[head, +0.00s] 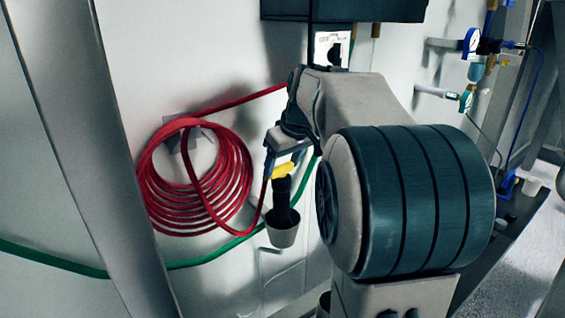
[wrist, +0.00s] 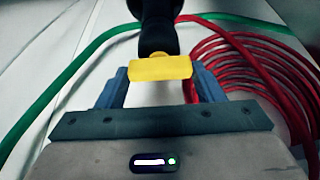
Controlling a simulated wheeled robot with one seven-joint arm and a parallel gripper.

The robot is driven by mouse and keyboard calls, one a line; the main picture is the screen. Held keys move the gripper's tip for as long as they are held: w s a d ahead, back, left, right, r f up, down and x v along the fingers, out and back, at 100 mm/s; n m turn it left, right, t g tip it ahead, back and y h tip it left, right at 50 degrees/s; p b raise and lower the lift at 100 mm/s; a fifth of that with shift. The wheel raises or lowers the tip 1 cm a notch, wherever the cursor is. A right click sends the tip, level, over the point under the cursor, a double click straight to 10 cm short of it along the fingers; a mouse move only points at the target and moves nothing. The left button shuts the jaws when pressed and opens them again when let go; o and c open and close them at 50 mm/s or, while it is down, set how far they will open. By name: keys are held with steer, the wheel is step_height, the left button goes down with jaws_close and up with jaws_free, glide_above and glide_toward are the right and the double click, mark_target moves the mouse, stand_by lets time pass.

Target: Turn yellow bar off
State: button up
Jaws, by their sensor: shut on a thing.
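The yellow bar (wrist: 160,68) sits between the two blue fingers of my gripper (wrist: 158,86) in the wrist view. The fingers are shut on it. A black fitting (wrist: 158,30) runs up from the bar in that view. In the head view the yellow bar (head: 284,171) shows at the tip of my gripper (head: 285,160), just above the black fitting (head: 283,195). The fitting leads down to a light cup-like end (head: 282,234). My gripper partly hides the bar's far side.
A coiled red hose (head: 197,182) hangs on the wall left of my gripper. A green hose (head: 215,255) runs along the wall behind the fitting. A dark box (head: 345,10) is overhead. Gauges and blue valves (head: 472,42) are at the right.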

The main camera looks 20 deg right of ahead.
steer(key=o, duration=1)
steer(key=v, duration=1.3)
steer(key=shift+s+r, duration=0.2)
steer(key=shift+r, duration=0.15)
steer(key=s+a+f+m, duration=0.1)
steer(key=s+a+f, duration=0.3)
steer(key=s+f, duration=0.2)
steer(key=s+a+f+m, duration=0.1)
steer(key=s+a+f, duration=0.3)
steer(key=f, duration=0.7)
steer(key=s+a+f+m+g+h, duration=0.1)
steer(key=s+a+f, duration=0.3)
steer(key=s+f, duration=0.4)
steer(key=shift+a+f, duration=0.25)
steer(key=shift+f, duration=0.15)
